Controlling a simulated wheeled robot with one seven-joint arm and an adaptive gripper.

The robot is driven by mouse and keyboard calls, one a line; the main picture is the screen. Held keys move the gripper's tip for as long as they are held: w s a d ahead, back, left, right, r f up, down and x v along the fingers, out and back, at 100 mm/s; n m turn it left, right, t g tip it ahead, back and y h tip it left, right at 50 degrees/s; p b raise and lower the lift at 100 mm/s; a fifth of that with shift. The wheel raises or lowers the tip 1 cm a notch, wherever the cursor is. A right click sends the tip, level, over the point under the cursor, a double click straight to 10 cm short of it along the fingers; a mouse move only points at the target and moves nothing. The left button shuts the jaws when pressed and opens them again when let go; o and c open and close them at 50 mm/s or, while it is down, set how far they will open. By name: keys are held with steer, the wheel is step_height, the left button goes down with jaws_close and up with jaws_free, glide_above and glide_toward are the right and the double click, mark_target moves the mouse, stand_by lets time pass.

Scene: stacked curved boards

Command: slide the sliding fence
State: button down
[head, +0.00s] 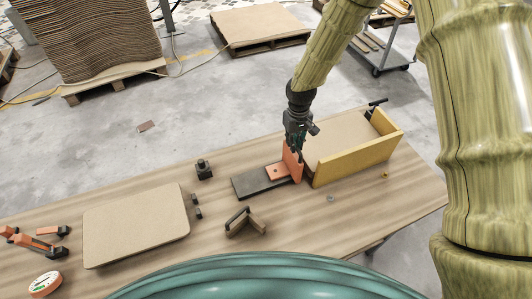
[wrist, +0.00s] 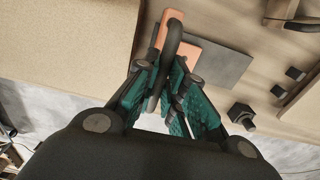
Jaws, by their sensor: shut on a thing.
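The sliding fence (head: 291,162) is an orange upright plate with an orange foot, standing on a dark flat plate (head: 255,183) on the workbench. It stands beside the left end of a yellow-walled box (head: 358,158). In the wrist view the fence (wrist: 158,62) shows as an orange strip with a dark bar-like handle (wrist: 173,36) rising from it. My gripper (head: 297,151) is at the top of the fence from above. In the wrist view its teal-padded fingers (wrist: 170,84) are closed around the lower part of the handle, which they partly hide.
A brown board (head: 137,225) lies at left on the workbench (head: 310,220). A black block (head: 204,169) and a dark-handled wooden piece (head: 245,222) stand near the dark plate.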

steer(key=shift+w+d, duration=0.35)
steer(key=shift+d, duration=0.4)
steer(key=shift+w+d, duration=0.35)
steer(key=shift+d, duration=0.4)
steer(key=c, duration=1.5)
jaws_free()
steer(key=shift+s, duration=0.1)
steer(key=shift+r, duration=0.1)
step_height(320, 180, up, 7)
steer(key=p, duration=0.5)
